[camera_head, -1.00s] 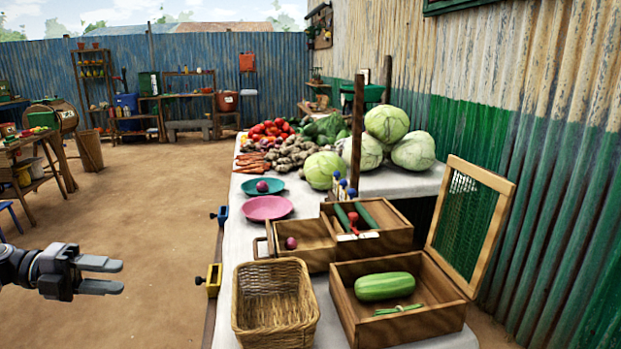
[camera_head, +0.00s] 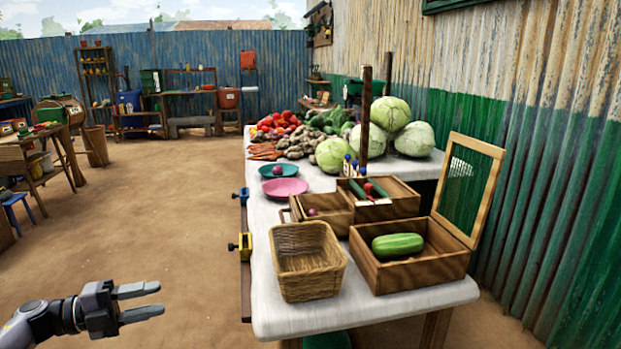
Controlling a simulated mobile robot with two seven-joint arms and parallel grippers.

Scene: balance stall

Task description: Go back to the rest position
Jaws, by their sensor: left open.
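My left gripper (camera_head: 139,301) is at the lower left, open and empty, over the dirt floor. It is apart from the white-topped table (camera_head: 375,309) and left of its near corner. My right gripper is not in view. On the table, a wicker basket (camera_head: 308,262) stands empty at the near left. A wooden crate with a mesh lid (camera_head: 412,272) stands beside it and holds a green gourd (camera_head: 398,245). Behind are smaller wooden boxes (camera_head: 390,208), one with a reddish-purple round vegetable (camera_head: 313,212) and another with green vegetables.
A pink plate (camera_head: 285,187) and a teal plate (camera_head: 278,171) lie farther back, before piled vegetables. Yellow (camera_head: 243,244) and blue (camera_head: 242,196) clamps stick out from the table's left edge. A corrugated wall (camera_head: 540,180) bounds the right. The dirt floor at left is open.

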